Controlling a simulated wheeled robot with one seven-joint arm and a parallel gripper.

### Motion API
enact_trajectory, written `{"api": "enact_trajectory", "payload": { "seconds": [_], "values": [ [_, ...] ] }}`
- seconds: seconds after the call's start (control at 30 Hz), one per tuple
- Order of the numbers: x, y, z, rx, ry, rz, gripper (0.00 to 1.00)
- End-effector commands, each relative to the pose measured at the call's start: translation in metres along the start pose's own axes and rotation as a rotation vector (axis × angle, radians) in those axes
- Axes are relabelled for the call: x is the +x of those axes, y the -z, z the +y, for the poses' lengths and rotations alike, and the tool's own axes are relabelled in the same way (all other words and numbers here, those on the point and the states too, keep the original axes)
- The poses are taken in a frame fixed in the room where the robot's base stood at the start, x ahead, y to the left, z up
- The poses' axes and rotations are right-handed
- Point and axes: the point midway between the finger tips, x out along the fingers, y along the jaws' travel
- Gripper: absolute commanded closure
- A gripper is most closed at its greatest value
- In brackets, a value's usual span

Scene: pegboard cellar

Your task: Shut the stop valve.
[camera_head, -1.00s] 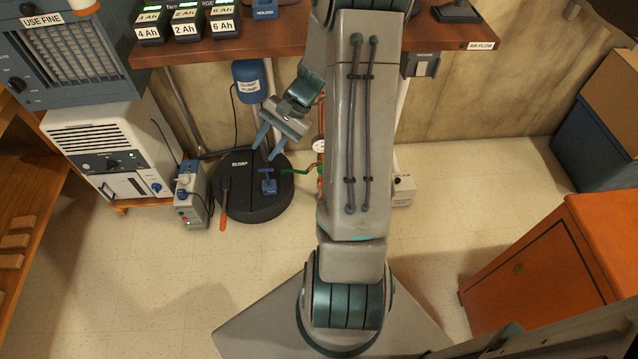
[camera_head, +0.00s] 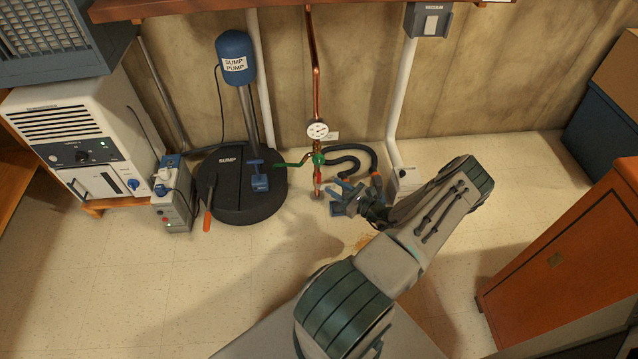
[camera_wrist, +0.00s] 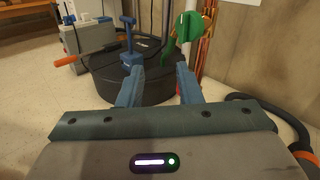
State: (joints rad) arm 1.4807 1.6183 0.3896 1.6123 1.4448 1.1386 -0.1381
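A valve with a green lever (camera_head: 292,163) sits on the copper pipe at the back wall, below a round gauge (camera_head: 318,130). The lever points out to the left, across the pipe, toward the sump lid. In the wrist view the green handle (camera_wrist: 190,26) shows at top, beyond the right finger. My gripper (camera_head: 342,198) is low, just right of the pipe's foot. In the wrist view its two blue fingers are apart with nothing between them (camera_wrist: 158,82). It appears apart from the lever.
The black sump lid (camera_head: 240,203) carries a blue T-handled fitting (camera_head: 259,176) and an orange-handled tool (camera_head: 208,222). A dark hose (camera_head: 352,150) curls behind my gripper. A white pipe (camera_head: 395,110) stands right. Floor is clear in front.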

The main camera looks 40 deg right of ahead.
Motion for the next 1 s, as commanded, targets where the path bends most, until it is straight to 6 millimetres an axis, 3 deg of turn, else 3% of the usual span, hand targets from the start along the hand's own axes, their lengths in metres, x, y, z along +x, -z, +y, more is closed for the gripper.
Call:
{"api": "enact_trajectory", "payload": {
  "seconds": [0.03,0.13,0.37,0.8,1.0],
  "values": [
    [-0.006,0.023,-0.002,0.032,0.056,-0.009,0.68],
    [-0.016,0.045,-0.007,0.074,0.134,-0.019,0.68],
    [-0.014,0.059,-0.012,0.102,0.189,-0.027,0.68],
    [0.071,0.06,-0.027,0.101,0.185,-0.025,0.68],
    [0.101,0.057,-0.033,0.101,0.186,-0.025,0.68]
  ]
}}
